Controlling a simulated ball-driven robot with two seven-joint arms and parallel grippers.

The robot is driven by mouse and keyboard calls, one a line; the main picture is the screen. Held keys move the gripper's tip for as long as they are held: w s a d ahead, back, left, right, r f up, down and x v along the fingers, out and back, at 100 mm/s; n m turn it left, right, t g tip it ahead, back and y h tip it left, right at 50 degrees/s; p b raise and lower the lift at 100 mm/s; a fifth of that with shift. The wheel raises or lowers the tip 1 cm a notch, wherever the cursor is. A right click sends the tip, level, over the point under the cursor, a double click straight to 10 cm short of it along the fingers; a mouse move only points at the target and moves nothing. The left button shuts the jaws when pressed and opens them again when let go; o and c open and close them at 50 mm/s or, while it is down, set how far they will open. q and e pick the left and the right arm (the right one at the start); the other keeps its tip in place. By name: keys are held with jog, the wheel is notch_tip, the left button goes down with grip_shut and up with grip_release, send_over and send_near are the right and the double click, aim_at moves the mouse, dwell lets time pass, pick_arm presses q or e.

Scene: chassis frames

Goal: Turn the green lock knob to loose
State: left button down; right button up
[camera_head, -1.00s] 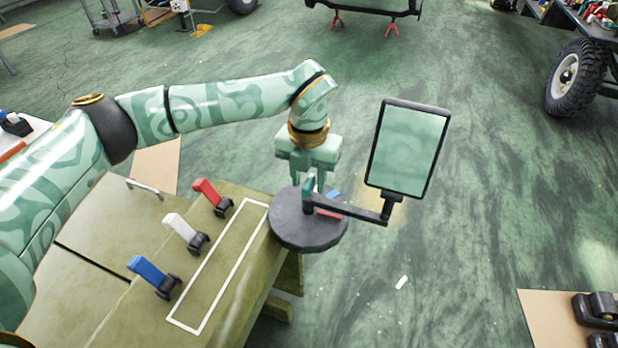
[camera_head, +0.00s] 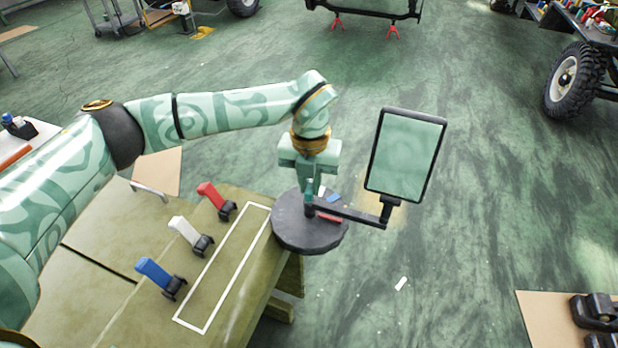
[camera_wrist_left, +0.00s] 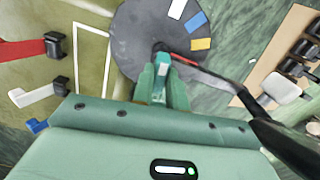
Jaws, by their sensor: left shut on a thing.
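The green lock knob (camera_head: 309,186) stands at the hub of a round dark disc (camera_head: 290,232) on the right edge of the olive bench. My left gripper (camera_head: 311,184) points down over the hub and is shut on the knob. In the left wrist view, the fingers (camera_wrist_left: 161,85) close around the small green knob (camera_wrist_left: 162,60). White, blue, red and orange-yellow marks show on the disc there. A dark arm (camera_head: 350,212) runs right from the hub to a framed mirror (camera_head: 406,155). The fingers partly hide the knob. My right gripper is not in view.
Red (camera_head: 211,195), white (camera_head: 185,231) and blue (camera_head: 155,271) levers stand in a row on the bench (camera_head: 110,245). A white outlined rectangle lies between them and the disc. The mirror and its arm stand close to my gripper's right. Open green floor surrounds the bench's right side.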

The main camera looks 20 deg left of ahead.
aim_at(310, 185)
pick_arm(q)
jog(key=n+p, duration=0.9)
jog(key=shift+r, duration=0.3)
jog(key=n+p, duration=0.3)
jog(key=n, duration=0.1)
jog(key=shift+f+n+p, duration=0.2)
jog(key=shift+n+p, duration=1.05)
jog(key=shift+n, duration=0.35)
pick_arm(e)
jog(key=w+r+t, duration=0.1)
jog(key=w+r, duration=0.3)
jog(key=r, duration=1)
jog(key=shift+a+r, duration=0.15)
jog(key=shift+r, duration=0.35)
pick_arm(q)
jog(key=c, duration=1.4)
grip_release()
